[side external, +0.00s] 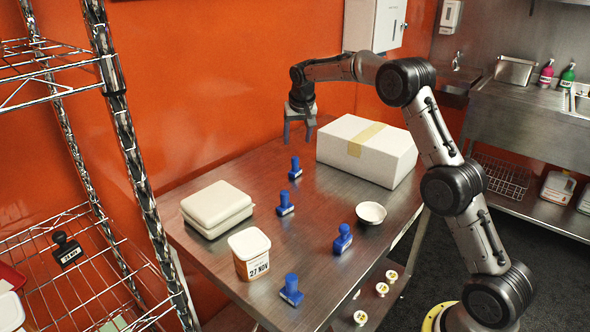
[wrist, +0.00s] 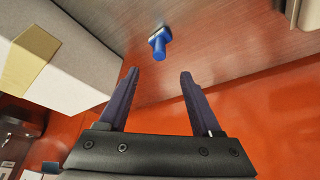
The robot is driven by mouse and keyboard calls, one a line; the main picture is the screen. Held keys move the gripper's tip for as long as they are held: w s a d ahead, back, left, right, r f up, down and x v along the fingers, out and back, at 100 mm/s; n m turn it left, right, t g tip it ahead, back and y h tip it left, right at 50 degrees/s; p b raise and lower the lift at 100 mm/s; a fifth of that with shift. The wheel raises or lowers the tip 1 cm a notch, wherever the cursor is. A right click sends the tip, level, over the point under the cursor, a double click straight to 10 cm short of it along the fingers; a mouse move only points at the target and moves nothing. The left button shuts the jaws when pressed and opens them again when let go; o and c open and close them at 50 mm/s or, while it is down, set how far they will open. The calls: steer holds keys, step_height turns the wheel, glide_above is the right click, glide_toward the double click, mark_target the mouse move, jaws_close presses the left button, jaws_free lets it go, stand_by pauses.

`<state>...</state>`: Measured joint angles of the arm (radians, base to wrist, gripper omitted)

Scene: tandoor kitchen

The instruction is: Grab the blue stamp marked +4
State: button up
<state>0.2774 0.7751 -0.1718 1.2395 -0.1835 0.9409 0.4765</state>
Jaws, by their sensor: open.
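Several blue stamps stand on the steel table (side external: 225,268): one at the back (side external: 295,168), one in the middle (side external: 285,204), one at the right (side external: 343,239) and one at the front (side external: 291,291). Their markings are too small to read, so I cannot tell which is +4. My gripper (side external: 300,138) is open and empty, above the table's far end near the back stamp. In the wrist view, a single blue stamp (wrist: 159,42) shows beyond the open fingertips (wrist: 158,74), apart from them, with its marking not visible.
A large white taped box (side external: 345,165) stands right of my gripper and fills the left of the wrist view (wrist: 75,65). A beige clamshell box (side external: 217,205), a labelled tub (side external: 249,254) and a white bowl (side external: 371,213) are also on the table. A wire rack (side external: 118,95) stands left.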

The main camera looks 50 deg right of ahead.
mark_target(295, 158)
steer(key=x, duration=1.1)
steer(key=shift+d+f, duration=0.1)
steer(key=shift+f, duration=0.1)
steer(key=shift+c, duration=0.2)
jaws_close()
